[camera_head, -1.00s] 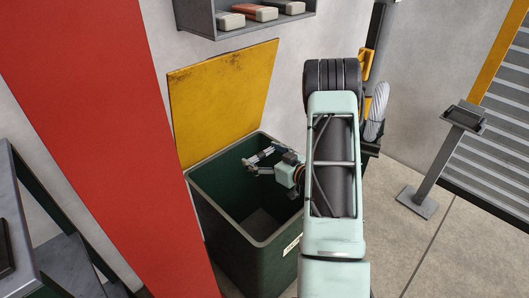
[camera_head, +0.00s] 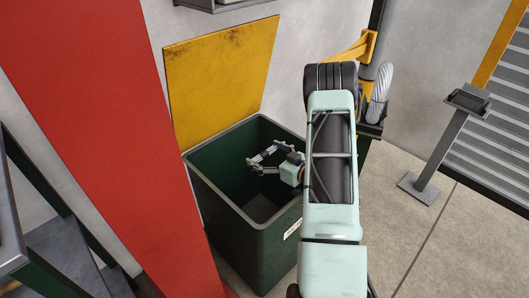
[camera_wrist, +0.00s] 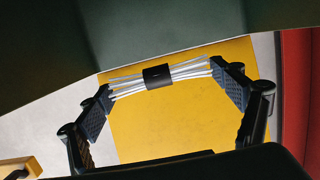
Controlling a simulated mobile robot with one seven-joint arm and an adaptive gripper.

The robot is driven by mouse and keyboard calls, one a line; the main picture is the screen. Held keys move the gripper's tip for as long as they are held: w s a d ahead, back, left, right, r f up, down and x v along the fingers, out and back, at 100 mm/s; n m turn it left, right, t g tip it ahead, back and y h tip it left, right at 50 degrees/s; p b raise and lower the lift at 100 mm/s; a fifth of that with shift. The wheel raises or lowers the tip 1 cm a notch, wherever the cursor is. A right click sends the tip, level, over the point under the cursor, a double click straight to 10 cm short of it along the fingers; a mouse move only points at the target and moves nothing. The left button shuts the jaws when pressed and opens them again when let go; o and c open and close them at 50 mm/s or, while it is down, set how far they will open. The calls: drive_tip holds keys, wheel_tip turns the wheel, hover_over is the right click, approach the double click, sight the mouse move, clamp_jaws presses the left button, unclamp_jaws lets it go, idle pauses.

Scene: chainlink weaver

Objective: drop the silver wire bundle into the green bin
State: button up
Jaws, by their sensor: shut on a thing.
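The silver wire bundle (camera_wrist: 160,76) is a set of pale strands with a black band around the middle. In the wrist view it spans between the fingertips of my gripper (camera_wrist: 163,78). My gripper is shut on it, one pad at each end. In the head view my gripper (camera_head: 258,163) is over the open mouth of the green bin (camera_head: 251,244), with its fingers inside the rim outline. I cannot tell its exact height against the rim. The bundle is too small to make out clearly there.
The bin's yellow lid (camera_head: 222,80) stands open behind it. A red pillar (camera_head: 105,130) is close on the left. Floor is clear at lower right.

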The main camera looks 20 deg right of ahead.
sight(265, 152)
drive_tip(key=o, duration=1)
drive_tip(key=shift+o, duration=0.2)
drive_tip(key=shift+r, duration=0.1)
wheel_tip(265, 152, up, 10)
drive_tip(key=shift+f, duration=0.1)
